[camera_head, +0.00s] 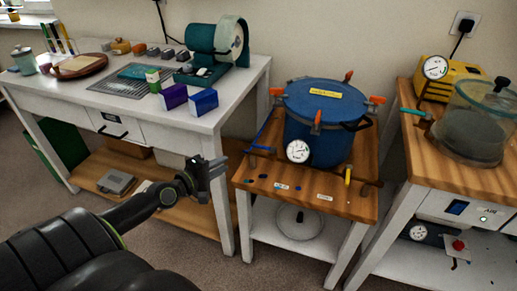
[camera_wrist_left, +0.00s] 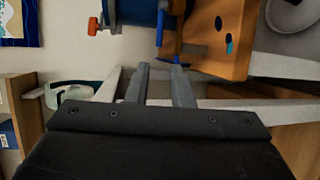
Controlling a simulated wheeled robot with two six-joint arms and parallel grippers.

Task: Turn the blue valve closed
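The blue valve (camera_head: 262,149) is a small blue lever at the left side of a blue pressure pot (camera_head: 325,130) on a wooden-topped cart. In the left wrist view the blue lever (camera_wrist_left: 160,28) shows just beyond the fingertips, near the edge of the cart top. My left gripper (camera_head: 217,165) is to the left of the cart and short of the valve. Its two fingers (camera_wrist_left: 161,68) are apart with nothing visible between them. I cannot tell from these views exactly how far the tips are from the lever. My right gripper is in neither view.
A yellow valve handle (camera_head: 348,174) and a white gauge (camera_head: 298,151) are on the pot's front side. A white workbench (camera_head: 60,92) with boxes stands left. A second wooden-topped bench (camera_head: 450,170) with a clear chamber (camera_head: 472,128) and yellow pump (camera_head: 455,72) stands right.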

